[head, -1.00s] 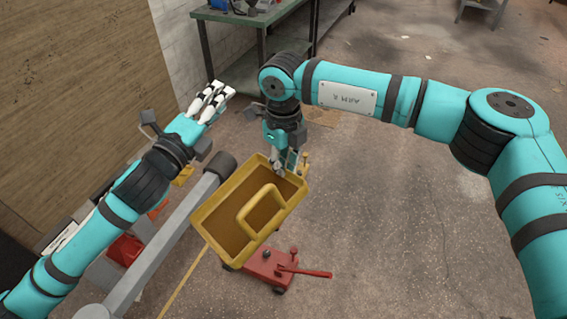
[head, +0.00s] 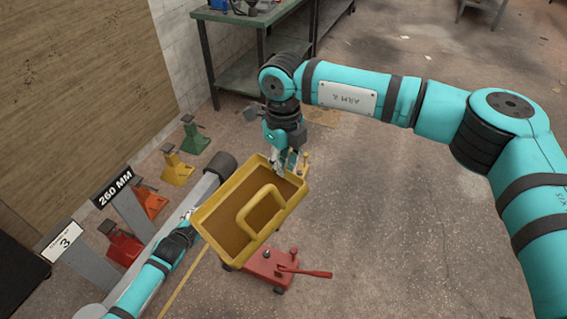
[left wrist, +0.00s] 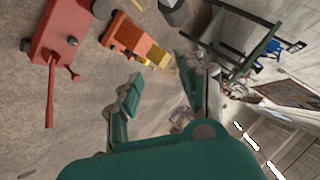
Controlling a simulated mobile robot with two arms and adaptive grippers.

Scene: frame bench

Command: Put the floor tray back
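The yellow tray (head: 207,246) with a yellow handle across it is in the middle of the head view. Its inside looks brown and bare. My right gripper (head: 284,160) is at the tray's far rim, its fingers appearing shut on it; the tray hides part of the contact. My left arm reaches in low at the left. In the head view its gripper is mostly hidden behind the tray's left side. In the left wrist view the left gripper (left wrist: 158,92) shows its teal fingers apart, with nothing seen between them.
A red floor jack (head: 270,268) with a lever is just in front of the tray. A grey beam (head: 165,245) runs at the left. Red, orange, yellow and green stands (head: 194,135) line up beyond it. A green bench (head: 265,75) is behind. Floor at right is clear.

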